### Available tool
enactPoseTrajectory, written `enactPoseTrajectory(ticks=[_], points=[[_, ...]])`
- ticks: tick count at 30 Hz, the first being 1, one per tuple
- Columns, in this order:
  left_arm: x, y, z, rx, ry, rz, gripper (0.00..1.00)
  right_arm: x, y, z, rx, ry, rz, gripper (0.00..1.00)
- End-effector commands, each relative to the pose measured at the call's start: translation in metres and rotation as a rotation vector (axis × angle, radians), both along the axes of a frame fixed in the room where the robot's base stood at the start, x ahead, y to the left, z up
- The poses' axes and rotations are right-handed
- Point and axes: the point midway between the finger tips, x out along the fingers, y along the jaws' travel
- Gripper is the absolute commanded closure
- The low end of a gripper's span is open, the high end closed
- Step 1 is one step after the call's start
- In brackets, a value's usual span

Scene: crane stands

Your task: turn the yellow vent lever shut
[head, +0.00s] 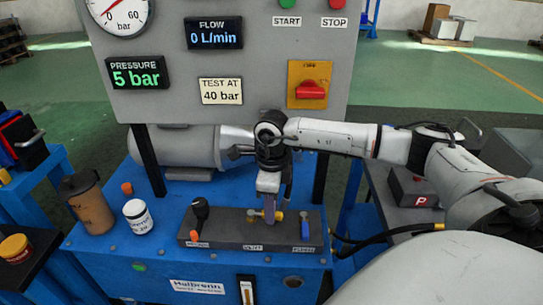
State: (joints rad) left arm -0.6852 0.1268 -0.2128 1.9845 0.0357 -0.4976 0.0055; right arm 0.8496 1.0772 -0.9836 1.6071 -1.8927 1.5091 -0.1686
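The yellow vent lever (279,216) is on the dark valve block, behind the middle label. Only a small yellow part shows beside my fingers. My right gripper (270,208) comes in from the right and points down at the lever, its fingers close against or around it. Whether the fingers grip the lever is hidden by the angle. My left gripper is not in view.
The valve block (220,235) also bears a black-knobbed lever (200,212) at left and a blue lever (304,225) at right. A white jar (138,216) and a brown cup (88,202) stand left on the blue bench. The gauge panel (175,95) rises behind.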

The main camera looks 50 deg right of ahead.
Motion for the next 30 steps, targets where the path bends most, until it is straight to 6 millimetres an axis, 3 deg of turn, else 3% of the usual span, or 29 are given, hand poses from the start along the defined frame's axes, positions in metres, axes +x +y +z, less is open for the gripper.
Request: enactPoseTrajectory(ticks=[11, 21, 30], points=[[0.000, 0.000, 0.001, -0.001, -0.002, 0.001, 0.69, -0.001, 0.000, 0.003, -0.001, 0.003, 0.000, 0.66], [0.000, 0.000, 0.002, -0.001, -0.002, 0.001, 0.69, 0.000, 0.000, 0.055, -0.001, -0.001, 0.000, 0.66], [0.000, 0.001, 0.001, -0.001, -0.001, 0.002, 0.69, -0.001, 0.000, 0.075, -0.001, 0.003, 0.000, 0.66]])
